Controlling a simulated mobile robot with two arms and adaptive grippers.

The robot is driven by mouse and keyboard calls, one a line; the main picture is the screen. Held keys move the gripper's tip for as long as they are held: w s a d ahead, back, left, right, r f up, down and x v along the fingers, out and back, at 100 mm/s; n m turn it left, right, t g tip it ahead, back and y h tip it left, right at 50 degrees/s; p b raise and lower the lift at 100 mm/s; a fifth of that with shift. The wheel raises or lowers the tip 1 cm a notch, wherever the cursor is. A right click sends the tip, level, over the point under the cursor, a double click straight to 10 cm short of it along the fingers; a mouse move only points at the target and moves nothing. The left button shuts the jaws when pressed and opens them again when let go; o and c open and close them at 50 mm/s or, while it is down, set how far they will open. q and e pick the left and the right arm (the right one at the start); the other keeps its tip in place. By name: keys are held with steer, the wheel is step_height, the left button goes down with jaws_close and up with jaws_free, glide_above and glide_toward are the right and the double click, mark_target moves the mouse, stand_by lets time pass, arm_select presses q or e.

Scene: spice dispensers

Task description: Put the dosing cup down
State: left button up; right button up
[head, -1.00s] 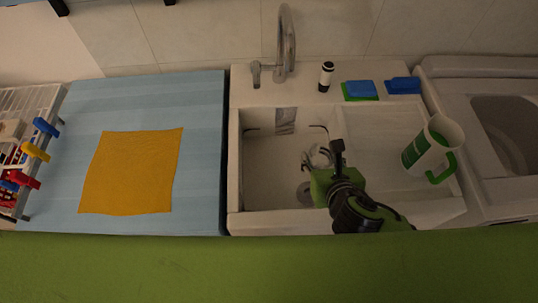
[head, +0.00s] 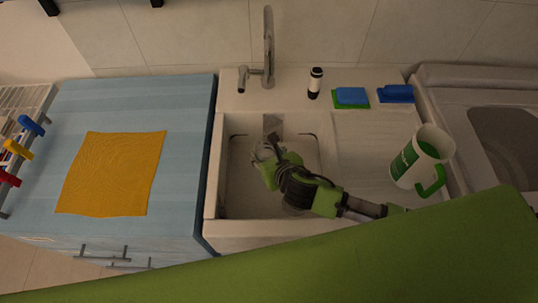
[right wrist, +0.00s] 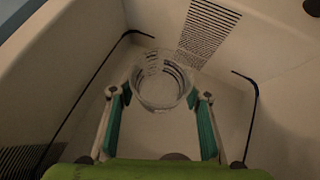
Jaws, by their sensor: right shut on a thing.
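The dosing cup (right wrist: 161,78) is a small clear cup with ring marks, seen between the fingertips in the right wrist view. My right gripper (right wrist: 161,97) is shut on it, with one teal-lined finger at each side. In the head view my right gripper (head: 264,153) reaches down into the white sink (head: 240,192), towards its back part. The cup is hard to make out there. From the wrist view I cannot tell whether the cup touches the sink floor. My left gripper is not in view.
A white and green jug (head: 404,166) stands on the drainboard to the right. A faucet (head: 268,50), a black and white bottle (head: 315,83) and sponges (head: 351,96) line the back ledge. An orange cloth (head: 110,174) lies on the blue counter. Dark bent rods (right wrist: 92,82) flank the cup.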

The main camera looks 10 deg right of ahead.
mark_target(270, 153)
steer(key=w+f, duration=0.1)
steer(key=f, duration=0.1)
steer(key=w+d+f, duration=0.1)
steer(key=f, duration=0.1)
steer(key=shift+w+d, duration=0.2)
steer(key=shift+w, duration=0.2)
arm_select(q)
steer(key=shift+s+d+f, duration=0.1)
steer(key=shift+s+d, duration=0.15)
arm_select(e)
steer(key=shift+w+d+f, duration=0.1)
steer(key=shift+w+f, duration=0.1)
steer(key=shift+f, duration=1.6)
steer(key=shift+f, duration=0.15)
steer(key=o, duration=1.3)
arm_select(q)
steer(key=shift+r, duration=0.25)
arm_select(e)
steer(key=v, duration=1.2)
steer(key=shift+d, duration=0.1)
